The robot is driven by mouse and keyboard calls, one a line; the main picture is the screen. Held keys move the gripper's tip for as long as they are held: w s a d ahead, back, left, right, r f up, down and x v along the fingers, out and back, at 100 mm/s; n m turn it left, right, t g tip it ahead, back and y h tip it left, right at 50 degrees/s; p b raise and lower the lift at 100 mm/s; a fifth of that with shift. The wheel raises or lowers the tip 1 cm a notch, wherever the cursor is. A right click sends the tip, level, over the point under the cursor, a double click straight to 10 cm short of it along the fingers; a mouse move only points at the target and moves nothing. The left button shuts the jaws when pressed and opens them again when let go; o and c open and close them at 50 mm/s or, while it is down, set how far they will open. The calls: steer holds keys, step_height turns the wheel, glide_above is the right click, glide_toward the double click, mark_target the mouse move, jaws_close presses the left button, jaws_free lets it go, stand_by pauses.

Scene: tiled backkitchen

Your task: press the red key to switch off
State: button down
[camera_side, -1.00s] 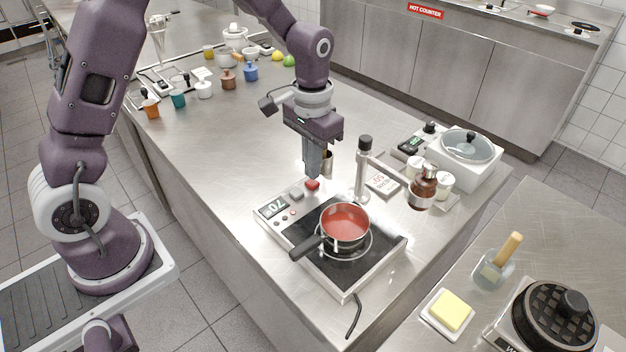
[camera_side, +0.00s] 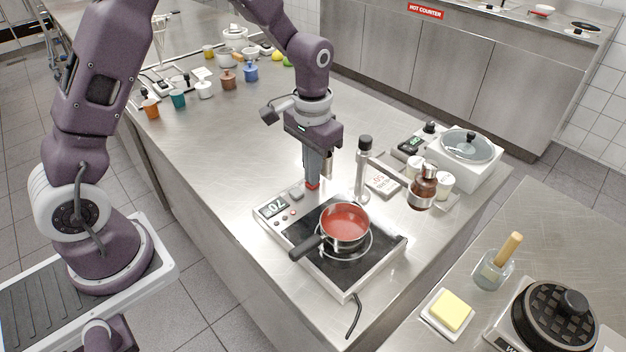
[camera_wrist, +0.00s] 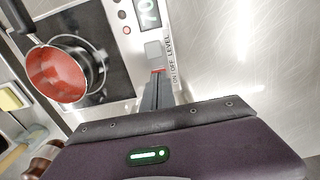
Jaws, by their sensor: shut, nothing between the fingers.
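The red key (camera_side: 312,186) is on the control strip of the hot plate (camera_side: 365,277), at its back corner. My gripper (camera_side: 313,181) is shut and empty, pointing straight down, with its fingertips at the red key. In the wrist view the fingertips (camera_wrist: 158,76) cover most of the red key (camera_wrist: 158,70), and only a thin red edge shows. I cannot tell whether the key is pressed in. A grey key (camera_side: 296,194) lies beside it. The display (camera_side: 273,206) is lit and seems to read 70.
A tall pepper mill (camera_side: 363,170) stands close right of my gripper. A brown bottle (camera_side: 423,187) is farther right.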

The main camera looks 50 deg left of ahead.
steer(key=shift+f, duration=0.2)
steer(key=shift+r, duration=3.55)
steer(key=s+r+t, duration=0.2)
steer(key=s+r, duration=0.4)
steer(key=s, duration=0.5)
steer(key=s+r+t, duration=0.3)
steer(key=s+r, duration=0.3)
steer(key=s, duration=0.6)
steer(key=shift+d+t, duration=0.2)
steer(key=shift+t, duration=0.1)
